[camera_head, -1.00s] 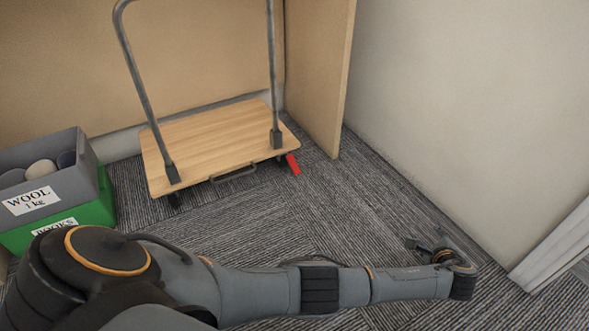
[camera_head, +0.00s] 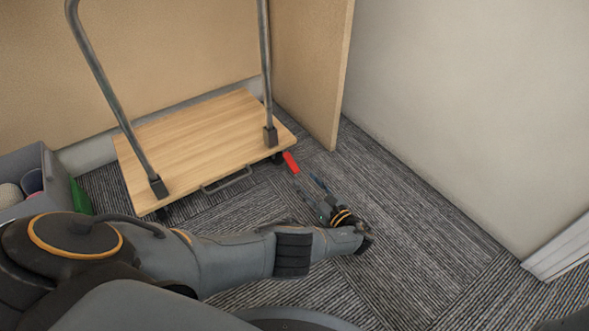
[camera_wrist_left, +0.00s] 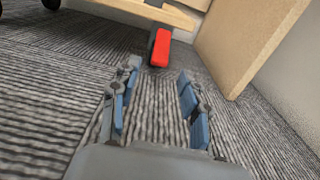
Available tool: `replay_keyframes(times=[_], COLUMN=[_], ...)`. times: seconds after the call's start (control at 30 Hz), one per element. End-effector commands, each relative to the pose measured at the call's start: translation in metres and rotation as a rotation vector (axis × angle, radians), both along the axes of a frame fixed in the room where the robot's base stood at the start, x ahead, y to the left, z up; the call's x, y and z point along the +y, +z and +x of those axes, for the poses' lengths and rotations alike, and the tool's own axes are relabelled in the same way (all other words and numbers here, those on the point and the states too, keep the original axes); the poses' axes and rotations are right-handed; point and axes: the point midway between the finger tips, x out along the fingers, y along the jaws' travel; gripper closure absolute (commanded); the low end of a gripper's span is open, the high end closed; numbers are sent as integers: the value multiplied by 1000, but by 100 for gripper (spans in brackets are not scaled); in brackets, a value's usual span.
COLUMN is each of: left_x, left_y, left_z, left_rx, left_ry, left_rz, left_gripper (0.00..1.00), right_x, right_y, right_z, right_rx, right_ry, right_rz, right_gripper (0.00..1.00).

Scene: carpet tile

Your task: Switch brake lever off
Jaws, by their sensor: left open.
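The red brake lever (camera_head: 290,162) sticks out beside a wheel at the near right corner of the wooden platform trolley (camera_head: 200,140). My left gripper (camera_head: 311,184) is just in front of the lever, low over the carpet, with its fingers pointing toward it. In the left wrist view the lever (camera_wrist_left: 161,47) is beyond the fingertips, near the middle, and tilted slightly. The left gripper (camera_wrist_left: 158,80) is open and empty there, its two blue-padded fingers apart. A gap of carpet lies between the fingertips and the lever. My right gripper is not in view.
A wooden panel (camera_head: 305,70) stands right behind the trolley, with a pale wall (camera_head: 450,100) to the right. A grey crate (camera_head: 58,180) stands at the left. The trolley's metal handle (camera_head: 120,110) rises from the platform. The carpet (camera_head: 400,220) at right is clear.

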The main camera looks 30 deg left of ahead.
Motion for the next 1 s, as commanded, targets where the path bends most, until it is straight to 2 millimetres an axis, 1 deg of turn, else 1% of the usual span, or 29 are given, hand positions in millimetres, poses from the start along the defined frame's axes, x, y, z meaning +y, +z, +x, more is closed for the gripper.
replay_keyframes(times=[0.03, 0.1, 0.2, 0.3, 0.4, 0.5, 0.77, 0.87, 0.9, 1.0], left_x=[12, 24, 40, 52, 60, 63, 64, 64, 64, 64], left_y=[-1, -2, -2, -2, -2, -1, -1, -1, -1, -1], left_z=[4, 10, 17, 22, 25, 26, 27, 27, 27, 27], left_rx=[-1, -1, -2, -1, -1, -1, 0, -1, -1, -1], left_ry=[1, 1, 0, 0, 0, -1, -1, -1, -1, -1], left_rz=[2, 1, -1, -2, -4, -4, -3, -4, -4, -4], left_gripper=[55, 55, 55, 55, 55, 55, 55, 73, 81, 100], right_x=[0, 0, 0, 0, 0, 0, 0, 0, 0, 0], right_y=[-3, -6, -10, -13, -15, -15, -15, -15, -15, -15], right_z=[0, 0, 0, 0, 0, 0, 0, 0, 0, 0], right_rx=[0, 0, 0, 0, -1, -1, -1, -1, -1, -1], right_ry=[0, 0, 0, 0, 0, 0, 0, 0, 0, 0], right_rz=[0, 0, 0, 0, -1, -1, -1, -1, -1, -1], right_gripper=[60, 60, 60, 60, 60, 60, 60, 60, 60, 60])
